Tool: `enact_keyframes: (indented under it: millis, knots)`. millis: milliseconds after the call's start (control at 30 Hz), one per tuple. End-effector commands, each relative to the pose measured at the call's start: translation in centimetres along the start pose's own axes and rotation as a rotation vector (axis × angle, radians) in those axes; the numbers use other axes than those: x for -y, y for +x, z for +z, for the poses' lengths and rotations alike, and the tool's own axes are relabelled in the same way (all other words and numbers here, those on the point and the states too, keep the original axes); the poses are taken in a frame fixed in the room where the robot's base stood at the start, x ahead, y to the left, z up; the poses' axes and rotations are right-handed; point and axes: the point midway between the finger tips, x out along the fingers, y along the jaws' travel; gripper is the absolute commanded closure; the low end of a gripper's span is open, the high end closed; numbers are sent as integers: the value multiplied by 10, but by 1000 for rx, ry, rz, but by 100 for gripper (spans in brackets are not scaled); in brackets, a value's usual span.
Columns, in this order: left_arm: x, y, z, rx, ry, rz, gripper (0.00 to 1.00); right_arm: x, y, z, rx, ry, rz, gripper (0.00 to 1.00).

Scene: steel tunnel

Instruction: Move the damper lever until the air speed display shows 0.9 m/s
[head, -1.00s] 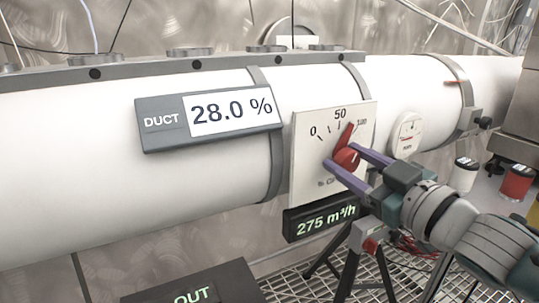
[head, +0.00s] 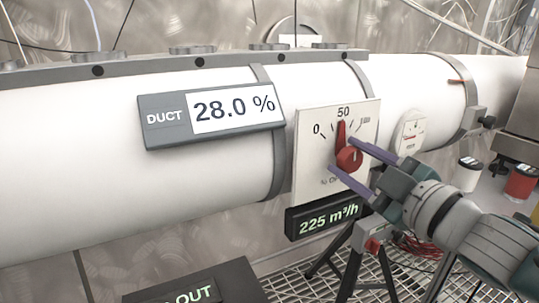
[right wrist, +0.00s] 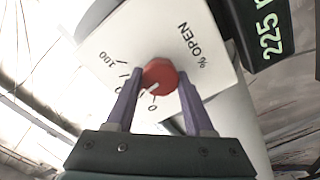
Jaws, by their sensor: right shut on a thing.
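The red damper lever (head: 341,133) is a round knob with a pointer on a white scale plate (head: 310,150) marked 0, 50 and 100. The pointer stands upright, at about 50. My right gripper (head: 343,155) is shut on the lever's knob, one purple finger on each side. The red knob (right wrist: 160,74) also shows between the fingers in the right wrist view. The display (head: 325,219) under the plate reads 225 m³/h. The duct display (head: 235,107) reads 28.0 %. No readable display shows m/s. My left gripper is not in view.
The white duct (head: 70,180) runs across the view. A small round gauge (head: 411,131) sits right of the plate. A dark box marked OUT (head: 235,283) is cut off at the bottom. Black stand legs (head: 340,268) rise from the grating. Jars (head: 521,180) stand at right.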

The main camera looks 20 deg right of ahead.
Motion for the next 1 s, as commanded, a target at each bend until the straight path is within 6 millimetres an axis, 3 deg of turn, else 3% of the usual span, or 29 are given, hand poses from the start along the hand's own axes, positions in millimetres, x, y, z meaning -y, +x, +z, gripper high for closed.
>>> enact_keyframes:
  millis: [300,333,567,833,1000]
  knots:
    - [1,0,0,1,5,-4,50,0,0,0,1,0,0,100]
    - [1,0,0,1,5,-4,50,0,0,0,1,0,0,44]
    - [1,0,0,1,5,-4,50,0,0,0,1,1,0,18]
    - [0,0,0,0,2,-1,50,0,-1,0,1,1,0,17]
    - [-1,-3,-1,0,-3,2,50,0,-17,0,2,2,-2,17]
